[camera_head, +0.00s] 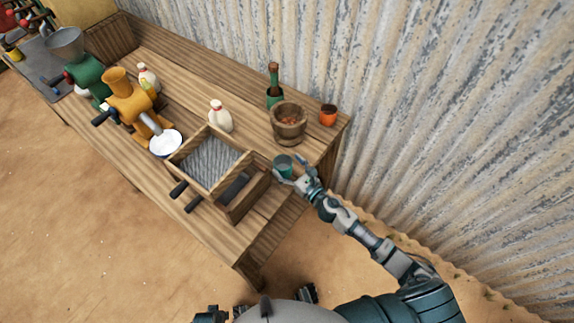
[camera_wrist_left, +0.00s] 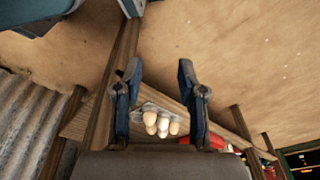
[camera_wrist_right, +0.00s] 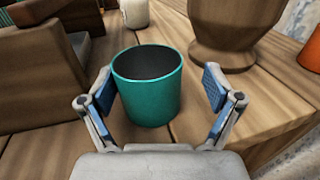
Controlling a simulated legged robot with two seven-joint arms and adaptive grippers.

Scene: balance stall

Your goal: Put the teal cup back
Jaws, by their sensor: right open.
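The teal cup (camera_head: 284,166) stands upright and empty on the wooden table, right of the wooden box with a grey grooved panel. It shows large in the right wrist view (camera_wrist_right: 148,95). My right gripper (camera_head: 296,172) is open around the cup, with one finger at each side in the right wrist view (camera_wrist_right: 159,88). The left finger is very close to the cup; whether it touches I cannot tell. A clear gap shows at the right finger. My left gripper (camera_wrist_left: 158,90) is open in the left wrist view, with nothing held between its fingers.
A wooden mortar (camera_head: 289,122) stands behind the cup, with an orange cup (camera_head: 328,115) to its right and a green bottle (camera_head: 273,85) behind. The wooden box (camera_head: 251,195) is close on the left. Eggs (camera_wrist_left: 164,125) show beyond my left gripper.

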